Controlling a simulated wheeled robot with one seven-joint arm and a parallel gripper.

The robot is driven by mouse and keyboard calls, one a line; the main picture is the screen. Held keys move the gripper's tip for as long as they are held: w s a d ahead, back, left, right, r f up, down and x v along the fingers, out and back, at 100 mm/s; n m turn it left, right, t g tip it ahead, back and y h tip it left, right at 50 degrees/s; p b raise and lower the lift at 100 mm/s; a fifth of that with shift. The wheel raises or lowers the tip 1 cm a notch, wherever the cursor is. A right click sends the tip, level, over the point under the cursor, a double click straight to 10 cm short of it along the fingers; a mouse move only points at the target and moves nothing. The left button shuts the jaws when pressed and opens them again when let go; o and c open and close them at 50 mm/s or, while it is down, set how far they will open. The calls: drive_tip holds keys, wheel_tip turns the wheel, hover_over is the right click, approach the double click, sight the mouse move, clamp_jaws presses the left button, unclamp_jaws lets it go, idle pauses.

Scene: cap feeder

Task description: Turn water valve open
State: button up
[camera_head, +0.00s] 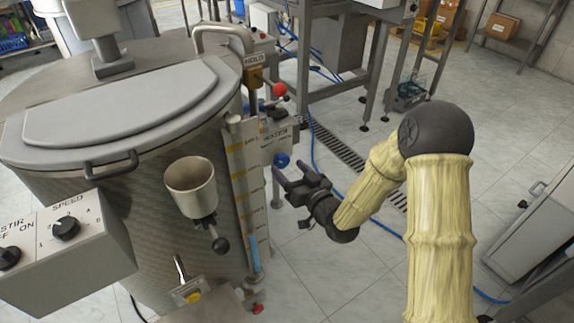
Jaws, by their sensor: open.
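A small blue round valve handle (282,160) sticks out below a grey box labelled WATER (281,136), on the right side of the steel tank (150,180). My gripper (289,170) is open, with its fingers pointing toward the blue handle from just below and to the right. The fingertips look very near the handle, and I cannot tell whether they touch it. Nothing shows between the fingers. How far the valve is turned cannot be told at this size.
A level gauge with blue liquid low in it (253,250) runs down the tank beside the valve. A red ball knob (279,90) stands above. A metal cup (192,187) and a SPEED control box (75,245) are at the left. Open tiled floor lies to the right.

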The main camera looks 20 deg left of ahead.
sight(284, 162)
drive_tip(key=shift+x, duration=1.65)
